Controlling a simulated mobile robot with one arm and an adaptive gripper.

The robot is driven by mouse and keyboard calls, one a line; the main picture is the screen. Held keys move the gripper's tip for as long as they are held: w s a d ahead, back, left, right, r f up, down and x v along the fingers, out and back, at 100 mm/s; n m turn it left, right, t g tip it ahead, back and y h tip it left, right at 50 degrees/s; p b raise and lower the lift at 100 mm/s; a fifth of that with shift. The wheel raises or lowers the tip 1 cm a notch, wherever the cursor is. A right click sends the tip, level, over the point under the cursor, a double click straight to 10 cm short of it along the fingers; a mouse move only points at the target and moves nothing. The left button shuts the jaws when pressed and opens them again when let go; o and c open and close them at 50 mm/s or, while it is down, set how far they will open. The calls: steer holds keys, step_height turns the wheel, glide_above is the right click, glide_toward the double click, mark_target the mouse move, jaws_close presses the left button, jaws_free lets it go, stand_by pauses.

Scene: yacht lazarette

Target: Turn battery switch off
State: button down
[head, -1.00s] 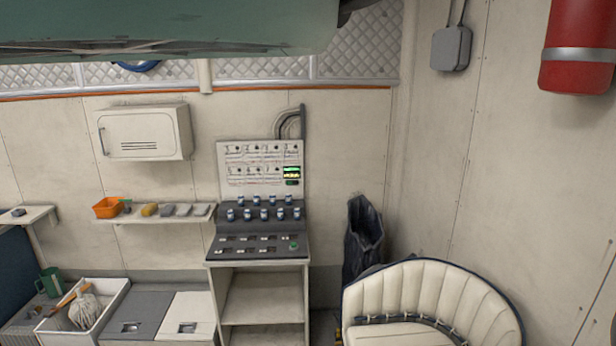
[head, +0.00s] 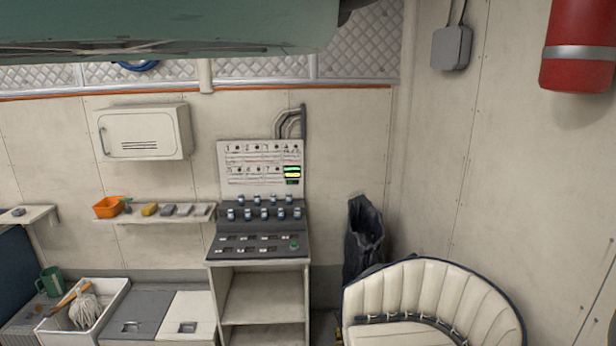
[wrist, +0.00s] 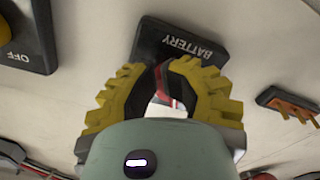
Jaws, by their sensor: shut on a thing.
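In the wrist view, a black plate lettered BATTERY (wrist: 196,46) is fixed to a pale panel and appears upside down. My gripper (wrist: 163,88), with yellow ridged fingers, is over the lower edge of this plate. Its fingers are closed in around a small part with red and white showing between them, which looks like the battery switch handle. Most of that part is hidden by the fingers, so I cannot tell which way it points. In the head view neither my gripper nor the battery switch can be made out.
In the wrist view, a black plate lettered OFF (wrist: 30,48) with a yellow knob lies left, and an orange-pronged dark part (wrist: 288,104) lies right. The head view shows a switch console (head: 257,245), a shelf (head: 160,219) and a padded seat (head: 430,295).

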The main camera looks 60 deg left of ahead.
steer(key=shift+v, duration=2.85)
steer(key=shift+s+d, duration=0.1)
steer(key=shift+d, duration=0.05)
